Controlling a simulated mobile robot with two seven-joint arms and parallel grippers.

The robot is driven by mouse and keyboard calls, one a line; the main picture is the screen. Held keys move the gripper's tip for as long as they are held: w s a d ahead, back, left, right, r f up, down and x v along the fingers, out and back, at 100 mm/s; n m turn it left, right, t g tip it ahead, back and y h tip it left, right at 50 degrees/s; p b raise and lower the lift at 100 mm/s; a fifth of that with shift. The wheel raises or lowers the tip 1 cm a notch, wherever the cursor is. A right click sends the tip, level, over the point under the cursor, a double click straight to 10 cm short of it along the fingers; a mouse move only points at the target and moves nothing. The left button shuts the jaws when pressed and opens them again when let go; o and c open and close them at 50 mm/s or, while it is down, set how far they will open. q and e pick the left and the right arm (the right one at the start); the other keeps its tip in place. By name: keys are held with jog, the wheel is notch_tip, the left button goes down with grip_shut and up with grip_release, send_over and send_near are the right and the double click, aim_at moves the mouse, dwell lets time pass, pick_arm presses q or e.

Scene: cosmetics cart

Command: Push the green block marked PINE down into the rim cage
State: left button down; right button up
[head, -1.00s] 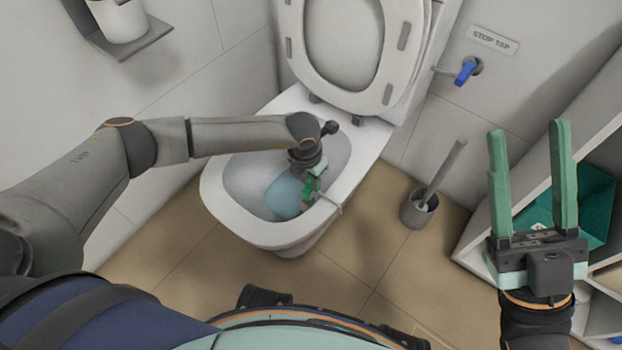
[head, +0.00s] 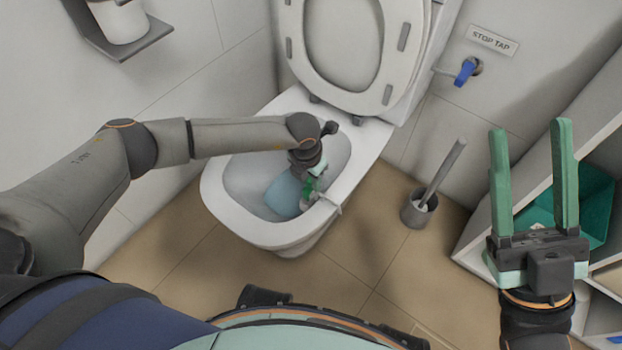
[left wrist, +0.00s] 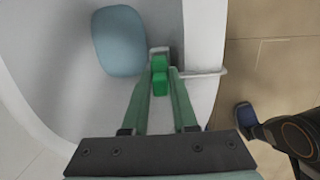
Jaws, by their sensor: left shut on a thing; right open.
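The green block (left wrist: 160,80) sits between the fingertips of my left gripper (left wrist: 159,76) in the left wrist view, and the fingers are shut on it. No marking is readable on it. The pale rim cage (left wrist: 205,73) is at the toilet rim, with a thin bar reaching outward; it also shows in the head view (head: 327,204). The block is at the cage's inner side; how deep it sits is hard to tell. In the head view my left gripper (head: 309,188) points down inside the bowl's right edge, largely hidden by its wrist. My right gripper (head: 531,178) is open and empty at the right.
The toilet bowl (head: 222,205) has pale blue water (head: 284,193) and a raised seat (head: 396,75). A toilet brush in its holder (head: 417,209) stands on the floor to the right. A blue stop tap (head: 466,72) is on the wall; a shelf unit (head: 480,235) is at right.

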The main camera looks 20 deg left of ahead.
aim_at(313, 192)
pick_arm(q)
jog(key=shift+f+b, duration=1.65)
jog(key=shift+f, duration=0.55)
jog(key=c, duration=0.6)
grip_release()
jog(key=shift+s+d, duration=0.1)
jog(key=shift+d, duration=0.1)
jog(key=r+p, duration=0.1)
jog(key=r, duration=0.3)
jog(key=r+p, duration=0.2)
jog(key=r, duration=0.1)
jog(key=s+a+r+p, duration=0.1)
jog(key=r+p, duration=0.1)
jog(key=r, duration=0.2)
jog(key=shift+r, duration=0.3)
jog(key=shift+s+r+p, duration=0.1)
jog(key=shift+r+p, duration=0.2)
jog(key=shift+r, duration=0.15)
